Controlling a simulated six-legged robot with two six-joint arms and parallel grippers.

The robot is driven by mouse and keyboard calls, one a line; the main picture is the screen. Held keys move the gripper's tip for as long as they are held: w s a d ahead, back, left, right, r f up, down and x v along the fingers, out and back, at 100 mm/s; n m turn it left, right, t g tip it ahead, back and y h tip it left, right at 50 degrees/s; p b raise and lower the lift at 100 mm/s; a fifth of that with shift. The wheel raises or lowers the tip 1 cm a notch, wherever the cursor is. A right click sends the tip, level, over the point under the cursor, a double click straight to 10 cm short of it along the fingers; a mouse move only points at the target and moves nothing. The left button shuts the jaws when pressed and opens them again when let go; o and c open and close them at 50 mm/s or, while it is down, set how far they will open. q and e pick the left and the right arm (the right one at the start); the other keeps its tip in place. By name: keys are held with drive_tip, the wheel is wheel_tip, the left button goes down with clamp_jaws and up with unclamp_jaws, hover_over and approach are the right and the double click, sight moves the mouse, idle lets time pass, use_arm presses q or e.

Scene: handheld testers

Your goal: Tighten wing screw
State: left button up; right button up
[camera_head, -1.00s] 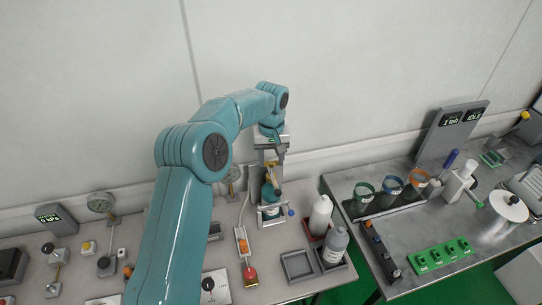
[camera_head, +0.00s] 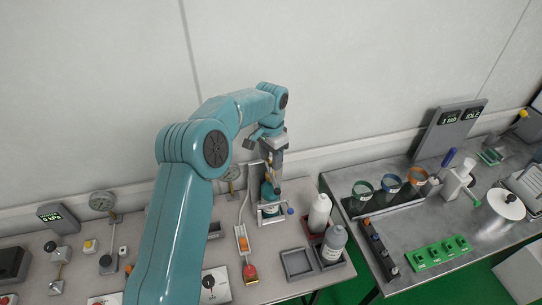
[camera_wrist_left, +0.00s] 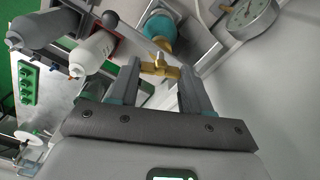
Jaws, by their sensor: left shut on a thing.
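The wing screw (camera_wrist_left: 160,66) is a small brass piece with flat wings, seen between the fingertips in the left wrist view. It sits at the near end of a teal cylindrical body (camera_wrist_left: 158,27). In the head view the teal body (camera_head: 268,190) stands upright in a grey stand (camera_head: 271,209) by the wall. My left gripper (camera_wrist_left: 160,76) is shut on the wing screw from above. In the head view my left gripper (camera_head: 271,165) points down over the stand, and its fingers largely hide the screw. My right gripper is not in view.
A white bottle (camera_head: 319,212) and a grey bottle (camera_head: 334,242) stand right of the stand, with a shallow grey tray (camera_head: 297,263) in front. A dial gauge (camera_wrist_left: 250,18) is close by. A second bench with coloured cups (camera_head: 390,184) is at the right.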

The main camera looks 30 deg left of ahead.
use_arm(q)
drive_tip(key=m, duration=0.4)
drive_tip(key=shift+m, duration=0.3)
drive_tip(key=m, duration=0.3)
drive_tip(key=shift+m, duration=0.3)
drive_tip(key=m, duration=0.4)
drive_tip(key=shift+a+r+m, duration=0.1)
drive_tip(key=shift+m, duration=1.6)
drive_tip(key=o, duration=1.1)
drive_tip(key=shift+c, duration=0.2)
